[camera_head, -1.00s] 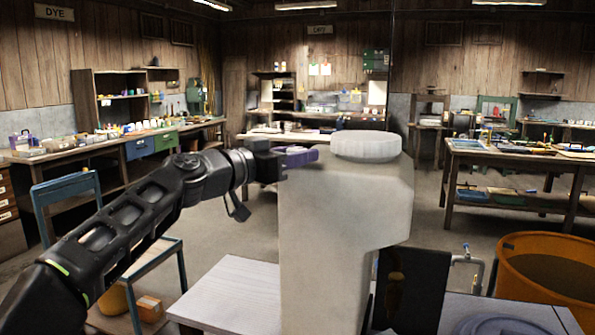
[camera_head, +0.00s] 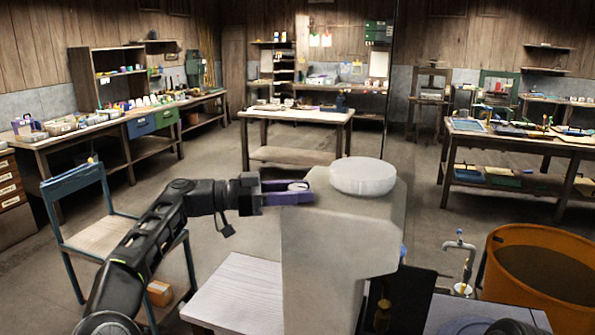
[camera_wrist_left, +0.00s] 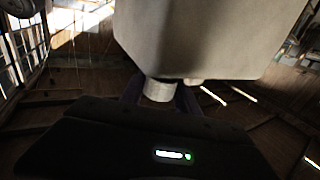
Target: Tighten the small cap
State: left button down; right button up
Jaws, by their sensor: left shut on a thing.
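The tall white mould (camera_head: 335,240) stands upright in the middle of the head view, with a wide round lid (camera_head: 362,176) on top. My left gripper (camera_head: 300,192) has purple fingers and reaches the mould's left side near its top. In the left wrist view the small cap (camera_wrist_left: 158,90) is a short pale cylinder below the mould's body (camera_wrist_left: 195,35). The purple fingers of my left gripper (camera_wrist_left: 160,100) are on both sides of it and shut on it. In the head view the fingers partly hide the cap. My right gripper is not in view.
A light wooden tabletop (camera_head: 238,295) is left of the mould's foot. A blue-framed chair (camera_head: 95,240) stands at left. An orange tub (camera_head: 535,275) and a tap (camera_head: 460,245) are at right. Workbenches line the back, with open floor between.

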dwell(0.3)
pick_arm(q)
jog(key=c, duration=0.9)
grip_release()
jog(key=shift+a, duration=0.4)
jog(key=s+a+p, duration=0.1)
jog(key=a, duration=0.6)
